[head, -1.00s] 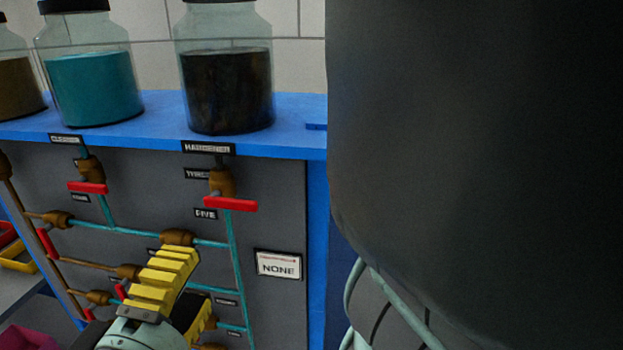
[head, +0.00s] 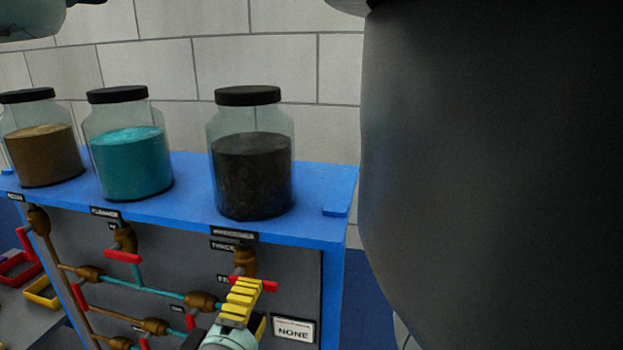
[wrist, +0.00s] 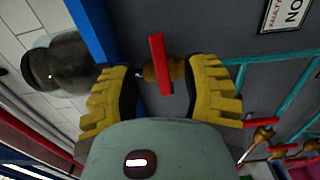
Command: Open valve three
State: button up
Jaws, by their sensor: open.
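The valve under the dark jar has a brown body (head: 245,261) and a red bar handle (head: 268,287). A label above it (head: 222,246) appears to read THREE. The handle lies roughly crosswise to the vertical pipe. My gripper (head: 243,300) is in front of this valve and hides part of the handle. In the wrist view, the red handle (wrist: 160,63) stands between the two spread yellow fingers of my gripper (wrist: 160,78), with a gap on each side. The brown body (wrist: 150,72) is behind it.
Jars with brown (head: 42,155), teal (head: 130,163) and dark (head: 252,178) contents stand on the blue shelf (head: 320,195). Other red-handled valves, such as the one under the teal jar (head: 122,257), sit left and below. A NONE sign (head: 293,329) is at right.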

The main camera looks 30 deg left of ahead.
jog(key=p+x, duration=0.2)
jog(key=x, duration=0.2)
jog(key=shift+d+r, duration=0.1)
jog(key=shift+r, duration=0.05)
jog(key=shift+w, duration=0.35)
jog(key=shift+o, duration=0.4)
grip_shut()
jog(key=shift+s, duration=0.1)
